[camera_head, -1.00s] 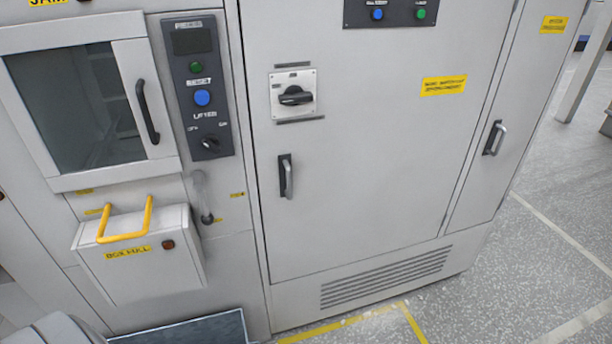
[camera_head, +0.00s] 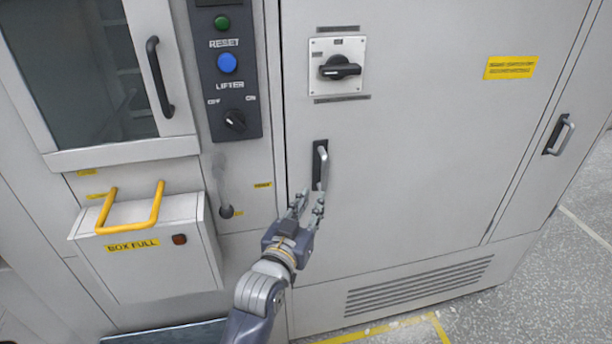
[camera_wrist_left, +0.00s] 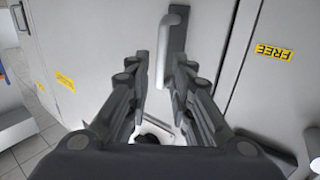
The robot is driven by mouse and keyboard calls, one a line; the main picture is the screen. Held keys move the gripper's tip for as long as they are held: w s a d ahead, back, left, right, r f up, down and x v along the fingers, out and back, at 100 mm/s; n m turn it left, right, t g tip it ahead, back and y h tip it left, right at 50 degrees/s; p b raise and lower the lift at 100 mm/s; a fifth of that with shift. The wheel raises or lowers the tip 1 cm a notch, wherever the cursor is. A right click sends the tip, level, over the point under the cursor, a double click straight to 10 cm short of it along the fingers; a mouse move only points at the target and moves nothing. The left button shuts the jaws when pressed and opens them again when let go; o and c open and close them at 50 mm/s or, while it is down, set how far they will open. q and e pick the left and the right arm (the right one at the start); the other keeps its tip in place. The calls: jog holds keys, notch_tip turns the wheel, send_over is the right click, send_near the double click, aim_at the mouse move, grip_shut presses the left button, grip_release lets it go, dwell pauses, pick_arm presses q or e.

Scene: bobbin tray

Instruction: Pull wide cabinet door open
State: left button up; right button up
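The wide cabinet door (camera_head: 420,130) is a light grey panel in the middle of the head view, and it is shut. Its handle (camera_head: 323,166) is a vertical metal bar on a dark plate near the door's left edge. My left gripper (camera_head: 309,203) is just below the handle, fingers pointing up toward it. In the left wrist view the handle (camera_wrist_left: 165,50) stands ahead of the fingertips, near the gap between them. My right gripper is not in view.
Left of the door are a lifter control panel (camera_head: 227,75), a glass-windowed hatch (camera_head: 168,128) and a protruding "BOX FULL" box (camera_head: 150,275) with a yellow handle. A rotary switch (camera_head: 338,67) sits above the door handle. A narrower door (camera_head: 575,165) is at right, beside open floor (camera_head: 540,275).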

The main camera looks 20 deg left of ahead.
aim_at(323, 176)
pick_arm(q)
jog(key=w, duration=0.3)
jog(key=w+p, duration=0.1)
jog(key=w, duration=0.3)
jog(key=w+r, duration=0.1)
jog(key=w, duration=0.2)
jog(key=shift+w+a, duration=0.2)
jog(key=shift+w, duration=0.1)
grip_shut()
